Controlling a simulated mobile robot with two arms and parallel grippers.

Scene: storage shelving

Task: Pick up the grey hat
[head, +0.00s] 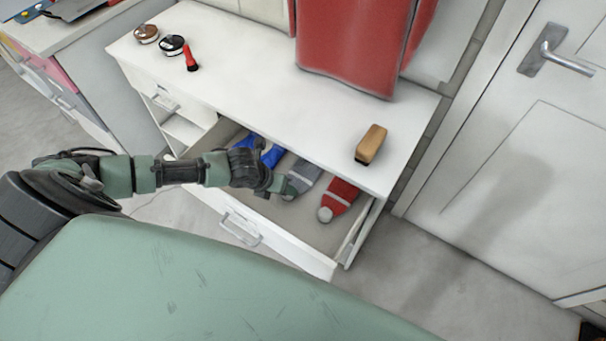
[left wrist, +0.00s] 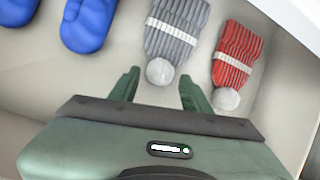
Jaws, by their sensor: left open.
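The grey hat (left wrist: 176,32) is knitted, with a pale stripe and a light pompom, and lies flat in the open drawer (head: 298,245). It also shows in the head view (head: 303,176), partly hidden by my gripper. My left gripper (left wrist: 160,85) is open and empty. In the left wrist view its two green fingers point toward the hat, with the pompom ahead and between them. In the head view the left gripper (head: 284,187) reaches into the drawer at the hat's near end. My right gripper is not in view.
A red hat (head: 338,199) lies right of the grey hat. Blue mittens (left wrist: 88,22) lie to the left. The white cabinet top (head: 262,68) overhangs the drawer's back and holds a brush (head: 371,144), a red flashlight (head: 190,58) and a large red item (head: 352,45).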

